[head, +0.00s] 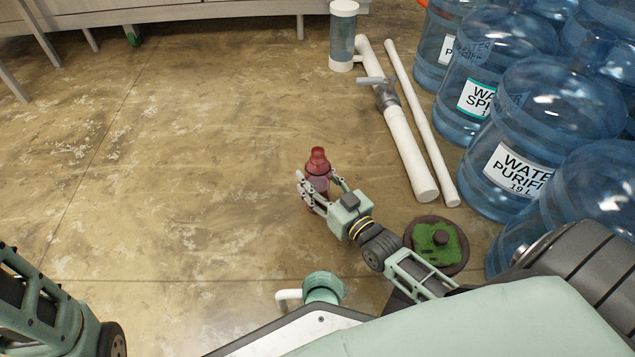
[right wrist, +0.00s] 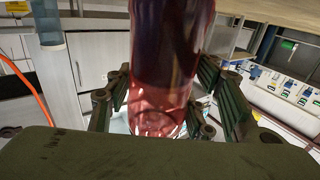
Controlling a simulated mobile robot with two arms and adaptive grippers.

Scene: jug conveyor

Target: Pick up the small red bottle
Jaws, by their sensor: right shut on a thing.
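The small red bottle (head: 317,163) is dark red and see-through, and stands roughly upright in the middle of the head view. My right gripper (head: 319,192) is shut around its body, with a finger on each side. In the right wrist view the bottle (right wrist: 170,70) fills the middle between the green finger links, and its top is cut off. I cannot tell whether its base touches the floor. Of my left arm, only green links show at the lower left of the head view; its gripper is outside the picture.
Several large blue water jugs (head: 530,135) stand along the right. White pipes (head: 408,150) and a clear cylinder (head: 342,40) lie or stand toward the back. A round green-topped object (head: 437,245) is beside my right forearm. The brown floor (head: 180,150) on the left is clear.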

